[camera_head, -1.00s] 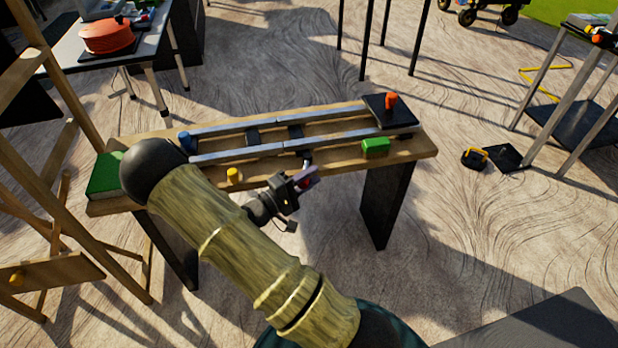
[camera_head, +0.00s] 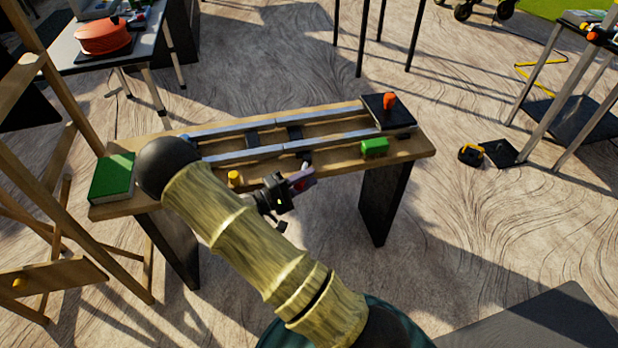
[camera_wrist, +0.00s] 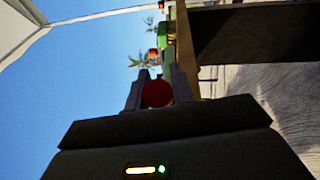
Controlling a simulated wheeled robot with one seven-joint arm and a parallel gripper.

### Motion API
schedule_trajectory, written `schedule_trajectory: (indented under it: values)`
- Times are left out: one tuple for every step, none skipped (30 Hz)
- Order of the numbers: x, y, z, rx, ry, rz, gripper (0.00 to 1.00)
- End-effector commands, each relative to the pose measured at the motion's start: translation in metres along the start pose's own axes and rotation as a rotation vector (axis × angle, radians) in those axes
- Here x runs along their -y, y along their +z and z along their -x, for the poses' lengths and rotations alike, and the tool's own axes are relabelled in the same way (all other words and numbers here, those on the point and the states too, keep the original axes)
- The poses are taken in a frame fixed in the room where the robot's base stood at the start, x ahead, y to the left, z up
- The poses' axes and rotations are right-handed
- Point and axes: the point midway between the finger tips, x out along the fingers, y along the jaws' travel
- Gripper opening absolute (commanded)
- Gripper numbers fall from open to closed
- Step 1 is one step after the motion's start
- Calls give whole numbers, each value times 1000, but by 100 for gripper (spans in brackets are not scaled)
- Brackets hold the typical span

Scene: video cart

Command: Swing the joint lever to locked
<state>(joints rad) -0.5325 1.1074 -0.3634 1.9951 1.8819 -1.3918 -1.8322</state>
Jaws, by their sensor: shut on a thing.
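The joint lever's red knob (camera_wrist: 157,93) sits between the two dark fingers of my gripper (camera_wrist: 160,88) in the wrist view. In the head view my gripper (camera_head: 292,187) is at the front edge of the wooden bench (camera_head: 335,174), below the middle joint of the front rail (camera_head: 335,138). It is shut on the red knob, of which only a small bit shows there. A short dark piece (camera_head: 304,158) lies at the rail joint above the gripper. The rest of the lever is mostly hidden by the fingers, so its exact angle is hard to tell.
On the bench are a green block (camera_head: 374,148), a yellow peg (camera_head: 233,178), an orange peg (camera_head: 389,101) on a black plate and a green book (camera_head: 112,178). A wooden frame (camera_head: 60,215) stands at left.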

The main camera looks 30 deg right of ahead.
Motion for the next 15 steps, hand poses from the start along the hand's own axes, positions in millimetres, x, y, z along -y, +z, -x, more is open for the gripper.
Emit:
schedule_trajectory:
  values:
    - [0, 0, 0, -2, -1, 0, 1]
    - [0, 0, 0, -2, -1, 0, 1]
    - [0, 0, 0, -3, -1, 0, 27]
    - [0, 0, 1, -3, -1, 0, 33]
    - [0, 0, 1, -3, -1, 0, 39]
    - [0, 0, 1, -3, -1, 0, 45]
    - [0, 0, 0, -2, -1, 0, 45]
    - [0, 0, 0, -2, -1, 0, 45]
    - [0, 0, 0, -1, -1, 0, 45]
    - [0, 0, 0, -1, -1, 0, 45]
    - [0, 0, 0, -1, -1, 0, 45]
    - [0, 0, 0, -1, -1, 0, 45]
    - [0, 0, 0, -1, -1, 0, 45]
    - [0, 0, 0, -1, 0, 0, 45]
    - [0, 0, 1, -1, -1, 0, 45]
